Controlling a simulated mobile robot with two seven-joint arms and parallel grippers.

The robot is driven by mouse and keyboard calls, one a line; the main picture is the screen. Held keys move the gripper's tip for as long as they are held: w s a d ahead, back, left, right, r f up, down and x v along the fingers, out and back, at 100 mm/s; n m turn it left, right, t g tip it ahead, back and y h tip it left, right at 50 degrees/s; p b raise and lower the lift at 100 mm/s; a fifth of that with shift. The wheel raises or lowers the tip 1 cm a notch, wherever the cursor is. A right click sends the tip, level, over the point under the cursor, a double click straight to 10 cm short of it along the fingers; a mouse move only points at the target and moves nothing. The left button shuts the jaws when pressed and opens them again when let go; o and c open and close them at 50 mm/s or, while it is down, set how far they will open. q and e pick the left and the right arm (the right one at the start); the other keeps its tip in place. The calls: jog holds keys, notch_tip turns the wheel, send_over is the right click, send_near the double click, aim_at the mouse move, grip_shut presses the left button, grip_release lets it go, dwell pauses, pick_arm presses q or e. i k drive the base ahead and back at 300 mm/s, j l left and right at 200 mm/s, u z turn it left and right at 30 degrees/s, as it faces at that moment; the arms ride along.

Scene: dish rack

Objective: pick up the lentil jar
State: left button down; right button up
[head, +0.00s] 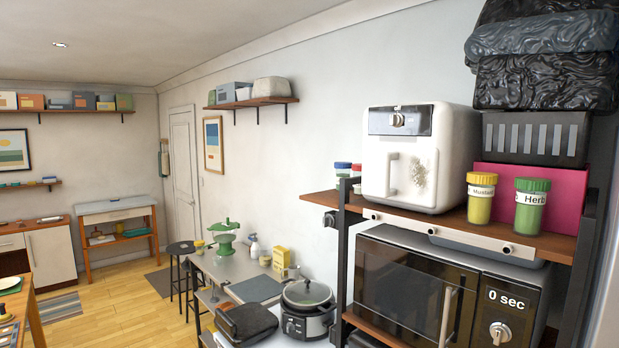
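No jar with a readable lentil label shows in the head view. On the wooden shelf at the right stand a yellow-lidded jar labelled as mustard (481,204) and a green-lidded jar whose label reads "Herb" (529,212), both upright. At the left end of that shelf, a blue-lidded jar (342,172) and a red-lidded container (356,171) are partly hidden by the rack post and the air fryer; their labels cannot be read. Neither of my grippers is in view.
A white air fryer (415,160) stands on the shelf (400,216), above a microwave (410,290). A pink box (565,196) and a dark basket (535,138) are behind the jars. A cooker (308,318) stands lower left. Open wooden floor (120,290) lies at the left.

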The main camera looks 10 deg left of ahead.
aim_at(342, 169)
jog(key=i+j, duration=0.35)
jog(key=i+j+z, duration=0.1)
jog(key=i+j, duration=0.55)
jog(key=j, duration=0.25)
jog(key=i+j+z, duration=0.1)
jog(key=i+j, duration=0.55)
jog(key=j, duration=0.25)
jog(key=i+j+z, duration=0.1)
jog(key=i+j, duration=0.2)
jog(key=j, duration=0.15)
jog(key=i+j, duration=0.3)
jog(key=j, duration=0.2)
